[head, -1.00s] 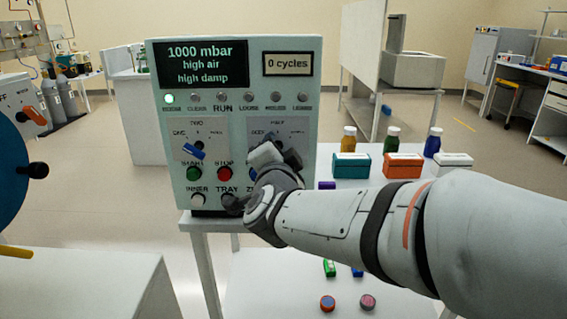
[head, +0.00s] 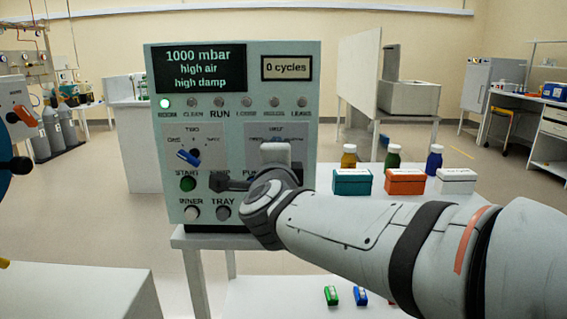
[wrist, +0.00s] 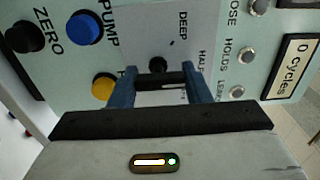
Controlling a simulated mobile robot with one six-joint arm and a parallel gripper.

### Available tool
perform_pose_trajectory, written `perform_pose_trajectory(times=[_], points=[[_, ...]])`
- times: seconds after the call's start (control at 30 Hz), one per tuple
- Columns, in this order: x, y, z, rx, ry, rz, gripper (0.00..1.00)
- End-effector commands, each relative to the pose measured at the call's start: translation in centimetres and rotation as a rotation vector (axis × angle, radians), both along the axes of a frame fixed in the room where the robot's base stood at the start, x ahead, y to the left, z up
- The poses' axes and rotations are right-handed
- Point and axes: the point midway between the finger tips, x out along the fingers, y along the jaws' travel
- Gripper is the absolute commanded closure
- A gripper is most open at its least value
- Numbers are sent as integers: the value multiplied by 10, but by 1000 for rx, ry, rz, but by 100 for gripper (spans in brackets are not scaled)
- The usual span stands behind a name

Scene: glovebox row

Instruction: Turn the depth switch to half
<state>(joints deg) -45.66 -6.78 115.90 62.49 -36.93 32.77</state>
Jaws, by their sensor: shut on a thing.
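The panel (head: 222,70) stands upright, its screen reading 1000 mbar, high air, high damp. The depth switch's plate shows at the panel's right side (head: 300,135), with HALF at its top in the head view. The depth switch (wrist: 158,66) shows as a dark knob between my fingers in the wrist view, where DEEP and HALF are readable sideways. My gripper (wrist: 160,85) has its two blue fingers closed on it. In the head view my gripper (head: 275,155) covers the switch, and the wrist view does not clearly show which mark it points to.
A blue-handled switch (head: 188,157) and the green START button (head: 187,183) are left of my gripper. The blue PUMP button (wrist: 84,27), black ZERO button (wrist: 25,36) and a yellow button (wrist: 103,87) are close by. Bottles and boxes (head: 405,182) stand to the right.

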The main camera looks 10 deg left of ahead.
Motion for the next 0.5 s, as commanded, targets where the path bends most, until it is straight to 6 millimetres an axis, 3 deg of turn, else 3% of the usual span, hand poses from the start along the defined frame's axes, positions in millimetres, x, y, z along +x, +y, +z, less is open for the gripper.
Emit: perform_pose_trajectory(times=[0.4,0.43,0.5], points=[[0,0,0,6,1,-2,79],[0,0,0,6,2,-2,55],[0,0,0,6,2,-1,49]])
